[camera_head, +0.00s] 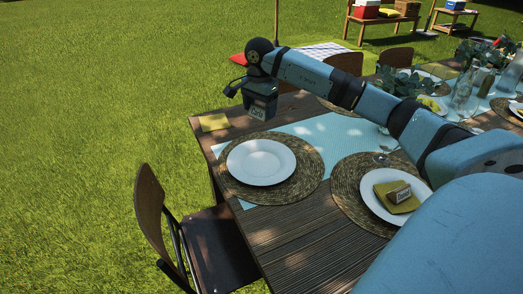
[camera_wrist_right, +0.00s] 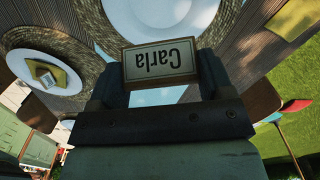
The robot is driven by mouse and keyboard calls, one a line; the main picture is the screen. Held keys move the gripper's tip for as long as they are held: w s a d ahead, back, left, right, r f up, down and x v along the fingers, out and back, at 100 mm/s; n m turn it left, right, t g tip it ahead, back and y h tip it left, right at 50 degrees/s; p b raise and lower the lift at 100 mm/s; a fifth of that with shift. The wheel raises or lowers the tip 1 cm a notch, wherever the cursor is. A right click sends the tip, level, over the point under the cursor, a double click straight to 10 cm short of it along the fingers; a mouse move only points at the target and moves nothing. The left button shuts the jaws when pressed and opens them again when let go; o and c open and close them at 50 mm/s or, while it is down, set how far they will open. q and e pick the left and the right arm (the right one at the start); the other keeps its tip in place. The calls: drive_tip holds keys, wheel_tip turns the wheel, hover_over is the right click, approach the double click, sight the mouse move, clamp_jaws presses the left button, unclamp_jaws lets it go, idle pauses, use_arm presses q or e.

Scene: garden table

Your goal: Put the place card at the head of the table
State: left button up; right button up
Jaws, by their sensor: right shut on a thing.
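My right gripper (camera_head: 259,103) is shut on a wooden-edged place card (camera_head: 257,112) with a pale face. In the right wrist view the card (camera_wrist_right: 160,62) reads "Carla", upside down, between the two fingers. The gripper holds it over the far left corner area of the wooden table (camera_head: 290,235), beyond the nearest white plate (camera_head: 261,162). Whether the card touches the table is hard to tell. A yellow napkin (camera_head: 214,122) lies on the table's end, left of the gripper; it also shows in the right wrist view (camera_wrist_right: 293,18). My left gripper is not in view.
A second plate (camera_head: 371,194) carries a folded yellow napkin (camera_head: 408,203) and another place card (camera_head: 399,193). A pale blue runner (camera_head: 335,128) crosses the table. A chair (camera_head: 152,205) stands at the near left. Glasses, a glass bottle (camera_head: 466,92) and greenery stand to the right.

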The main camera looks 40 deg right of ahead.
sight(261, 164)
drive_tip(key=shift+d+m, duration=0.3)
drive_tip(key=shift+d, duration=0.1)
drive_tip(key=shift+f, duration=0.35)
wheel_tip(261, 164, down, 19)
drive_tip(key=shift+w+r+b, duration=0.1)
drive_tip(key=shift+b, duration=0.9)
drive_tip(key=shift+f, duration=0.2)
drive_tip(key=o, duration=0.9)
drive_tip(key=shift+r, duration=0.1)
drive_tip(key=shift+r, duration=0.1)
wheel_tip(261, 164, up, 12)
drive_tip(key=p, duration=0.1)
